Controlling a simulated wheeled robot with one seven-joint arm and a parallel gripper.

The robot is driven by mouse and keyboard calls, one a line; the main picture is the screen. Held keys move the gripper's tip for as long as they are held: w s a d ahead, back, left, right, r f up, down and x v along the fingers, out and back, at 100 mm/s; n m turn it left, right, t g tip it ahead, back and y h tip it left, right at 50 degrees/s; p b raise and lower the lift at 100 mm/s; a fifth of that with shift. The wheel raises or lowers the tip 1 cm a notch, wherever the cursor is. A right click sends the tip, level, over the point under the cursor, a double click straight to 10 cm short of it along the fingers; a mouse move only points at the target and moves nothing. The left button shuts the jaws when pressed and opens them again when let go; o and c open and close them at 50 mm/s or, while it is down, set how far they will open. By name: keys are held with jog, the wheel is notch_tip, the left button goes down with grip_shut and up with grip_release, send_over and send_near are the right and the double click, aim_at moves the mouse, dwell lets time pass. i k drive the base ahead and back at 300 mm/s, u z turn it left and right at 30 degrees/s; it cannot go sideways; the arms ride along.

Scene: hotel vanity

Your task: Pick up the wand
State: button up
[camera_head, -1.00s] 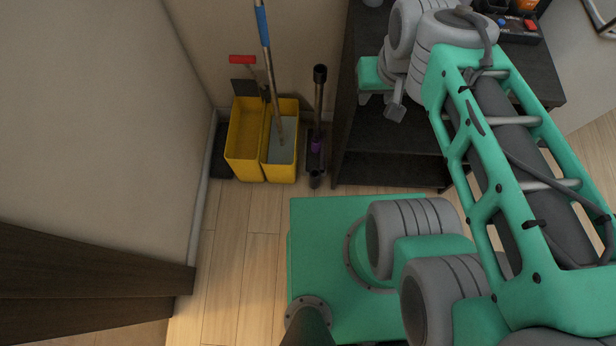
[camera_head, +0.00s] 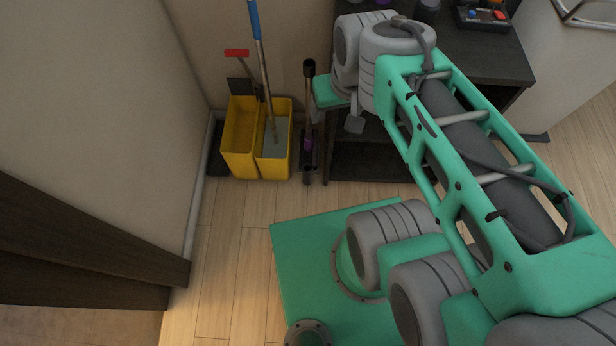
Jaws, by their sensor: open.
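A dark upright stick with a purple part low down (camera_head: 308,140), which looks like the wand, stands against the wall between the yellow buckets and the dark shelf unit. Its top end is dark and thick, and its foot is on the floor. My gripper (camera_head: 352,124) is at the end of my folded arm, to the right of the wand in the picture and in front of the shelf unit. It is open, seen from above and partly hidden by my wrist. I see nothing held in it. It appears apart from the wand.
Two yellow buckets (camera_head: 240,140) stand left of the wand, with a blue-handled mop (camera_head: 263,60) and a red-handled tool (camera_head: 240,54). The dark shelf unit (camera_head: 480,60) is on the right with small items on top. A dark wooden panel (camera_head: 80,250) is at left. Wooden floor (camera_head: 225,240) is clear.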

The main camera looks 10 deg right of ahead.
aim_at(309, 64)
jog(key=k, duration=0.65)
jog(key=u, duration=0.05)
jog(key=i, duration=0.7)
jog(key=u, duration=0.9)
jog(key=i, duration=0.7)
jog(key=u, duration=0.65)
